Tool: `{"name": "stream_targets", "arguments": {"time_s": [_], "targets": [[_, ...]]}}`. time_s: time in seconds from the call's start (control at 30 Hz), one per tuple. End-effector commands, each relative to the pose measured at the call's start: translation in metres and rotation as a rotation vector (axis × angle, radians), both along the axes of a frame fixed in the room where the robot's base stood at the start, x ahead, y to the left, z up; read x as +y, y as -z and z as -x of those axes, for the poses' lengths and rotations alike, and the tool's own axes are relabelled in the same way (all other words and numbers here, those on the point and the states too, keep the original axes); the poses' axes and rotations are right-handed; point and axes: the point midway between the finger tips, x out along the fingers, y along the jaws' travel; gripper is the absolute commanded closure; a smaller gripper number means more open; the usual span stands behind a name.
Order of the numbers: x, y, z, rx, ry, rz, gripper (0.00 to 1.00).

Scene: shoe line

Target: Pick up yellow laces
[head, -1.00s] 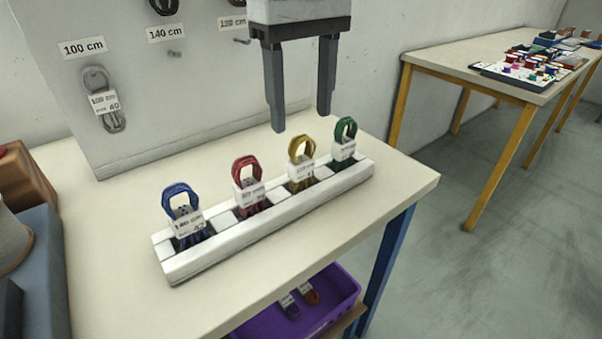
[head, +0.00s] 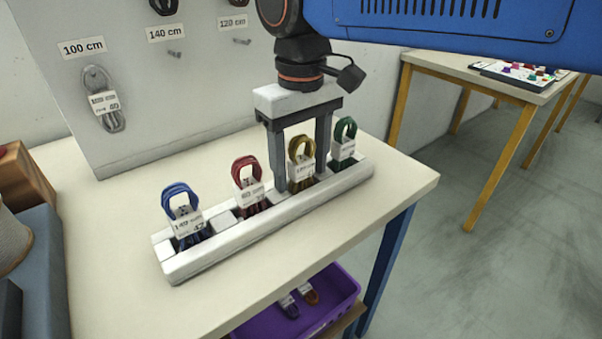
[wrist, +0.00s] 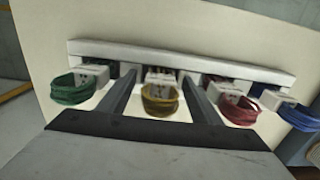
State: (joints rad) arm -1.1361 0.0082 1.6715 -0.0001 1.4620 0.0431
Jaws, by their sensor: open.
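The yellow laces (head: 301,150) are a looped bundle with a white paper band. They stand upright in a slot of the white rack (head: 220,248) on the table. My gripper (head: 300,182) is lowered over them and open, with one finger on each side of the bundle. In the wrist view, the yellow laces (wrist: 160,100) lie between the two fingers (wrist: 160,85), with a visible gap on both sides. The lower part of the bundle is hidden in the slot.
Red laces (head: 247,170) and green laces (head: 345,130) stand in slots on either side, close to my fingers. Blue laces (head: 181,199) stand at the rack's left end. A pegboard panel (head: 130,120) rises behind. A purple bin (head: 335,305) sits below the table.

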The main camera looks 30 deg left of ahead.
Motion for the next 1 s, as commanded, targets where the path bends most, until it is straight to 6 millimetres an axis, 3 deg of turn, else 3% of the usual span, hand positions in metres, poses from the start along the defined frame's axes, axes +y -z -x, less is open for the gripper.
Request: {"name": "stream_targets", "arguments": {"time_s": [0.23, 0.4, 0.43, 0.77, 1.0], "targets": [[0.000, 0.002, 0.000, 0.000, 0.000, 0.000, 0.41], [0.000, 0.001, 0.000, 0.000, 0.000, 0.000, 0.82], [0.000, 0.001, 0.000, 0.000, 0.000, 0.000, 0.85], [0.000, -0.003, 0.000, 0.000, 0.000, -0.001, 0.85], [0.001, -0.037, -0.001, -0.002, 0.000, -0.004, 0.85]]}}
